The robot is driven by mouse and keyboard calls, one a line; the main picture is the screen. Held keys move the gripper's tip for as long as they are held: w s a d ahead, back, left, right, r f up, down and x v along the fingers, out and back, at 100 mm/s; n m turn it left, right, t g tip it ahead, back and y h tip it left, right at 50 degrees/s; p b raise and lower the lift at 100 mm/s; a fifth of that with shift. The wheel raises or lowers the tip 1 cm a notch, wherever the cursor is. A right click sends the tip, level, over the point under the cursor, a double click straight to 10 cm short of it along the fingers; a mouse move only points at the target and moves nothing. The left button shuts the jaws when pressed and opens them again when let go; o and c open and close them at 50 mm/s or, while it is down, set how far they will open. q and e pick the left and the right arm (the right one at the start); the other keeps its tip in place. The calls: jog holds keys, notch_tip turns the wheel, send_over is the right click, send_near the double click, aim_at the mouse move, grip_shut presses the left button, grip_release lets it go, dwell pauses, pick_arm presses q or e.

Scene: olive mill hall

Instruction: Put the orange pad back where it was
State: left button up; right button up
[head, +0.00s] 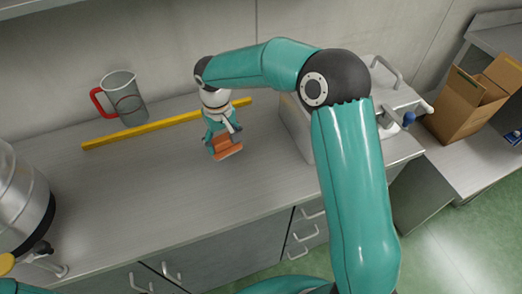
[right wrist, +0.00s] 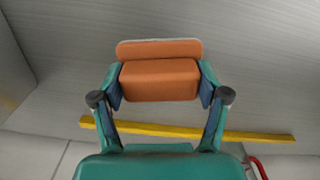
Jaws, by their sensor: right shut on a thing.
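The orange pad (head: 228,152) is at my right gripper (head: 222,139), over the steel counter behind the front edge. In the right wrist view the pad (right wrist: 159,80) sits between the two fingers of my right gripper (right wrist: 159,88), which are shut on its sides. It shows a thick block part and a wider, flatter part with a pale edge beyond the fingertips. I cannot tell whether the pad touches the counter (head: 150,187) or hangs just above it. My left gripper is not in view.
A yellow bar (head: 120,136) lies along the back of the counter, near a clear jug (head: 124,98) with a red handle. A steel vessel (head: 20,195) stands at the left. A pale machine (head: 398,98) and cardboard box (head: 466,104) are at the right. The left-middle counter is clear.

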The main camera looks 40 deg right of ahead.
jog(key=d+r+m+b, duration=0.1)
jog(key=d+r+b, duration=0.1)
jog(key=d+r, duration=0.35)
notch_tip(320, 180, up, 8)
jog(key=m+b, duration=0.1)
jog(key=b, duration=0.1)
send_over(261, 151)
notch_tip(261, 151, down, 14)
jog(key=shift+d+r+b, duration=0.1)
jog(key=shift+r+b, duration=0.05)
jog(key=shift+b, duration=0.15)
jog(key=shift+f, duration=2.3)
jog(key=o, duration=1.2)
jog(key=shift+f, duration=0.1)
notch_tip(261, 151, up, 12)
